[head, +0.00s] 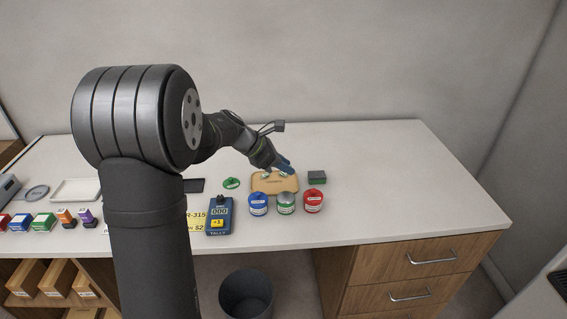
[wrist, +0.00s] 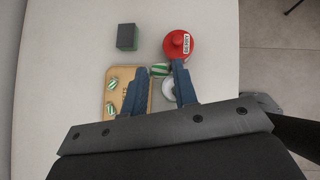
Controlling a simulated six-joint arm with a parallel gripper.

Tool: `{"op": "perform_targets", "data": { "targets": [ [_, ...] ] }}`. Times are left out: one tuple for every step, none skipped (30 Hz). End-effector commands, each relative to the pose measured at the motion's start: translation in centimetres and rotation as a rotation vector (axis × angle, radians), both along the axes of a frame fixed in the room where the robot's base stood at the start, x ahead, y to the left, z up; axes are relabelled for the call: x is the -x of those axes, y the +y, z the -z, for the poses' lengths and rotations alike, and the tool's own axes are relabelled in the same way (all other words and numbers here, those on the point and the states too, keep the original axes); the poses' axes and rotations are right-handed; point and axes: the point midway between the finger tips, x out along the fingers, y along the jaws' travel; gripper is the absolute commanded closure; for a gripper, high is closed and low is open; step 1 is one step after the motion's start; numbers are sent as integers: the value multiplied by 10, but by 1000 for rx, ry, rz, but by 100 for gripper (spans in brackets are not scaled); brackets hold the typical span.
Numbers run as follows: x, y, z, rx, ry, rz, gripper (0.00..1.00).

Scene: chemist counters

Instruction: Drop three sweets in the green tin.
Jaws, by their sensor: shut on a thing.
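The green tin (head: 286,205) stands upright between the blue tin (head: 258,205) and the red tin (head: 314,203). Its top is grey, and its pale round top shows partly behind my finger in the wrist view (wrist: 168,90). A wooden tray (head: 262,188) lies just behind the tins. Green-and-white striped sweets (wrist: 112,85) lie on it, one nearer my gripper base (wrist: 105,127). My gripper (wrist: 158,72) is shut on a striped sweet (wrist: 160,69) and is over the tray's right part, beside the green tin. Its blue fingers also show in the head view (head: 285,166).
A green lid (head: 230,183) lies left of the tray. A dark block with a green side (head: 317,177) stands to the right. A blue tally device (head: 220,215) is left of the tins. The counter's right side is clear. A bin (head: 246,295) stands below.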

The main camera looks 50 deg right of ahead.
Motion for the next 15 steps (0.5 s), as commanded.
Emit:
{"op": "perform_targets", "data": {
  "targets": [
    [0,0,7,-2,1,-1,94],
    [0,0,11,-2,1,0,94],
    [0,0,16,-2,1,-1,94],
    [0,0,19,-2,1,-1,94],
    [0,0,22,-2,1,0,94],
    [0,0,26,-1,0,1,94],
    [0,0,29,-1,1,0,94],
    [0,0,31,-1,1,0,94],
    [0,0,34,0,1,-1,94],
    [0,0,36,0,1,-1,94],
    [0,0,37,-1,-1,0,94],
    [0,0,39,-1,-1,0,94],
    [0,0,39,0,-2,0,94],
    [0,0,40,0,-2,0,94],
    [0,0,40,0,-2,0,94]
  ]
}}
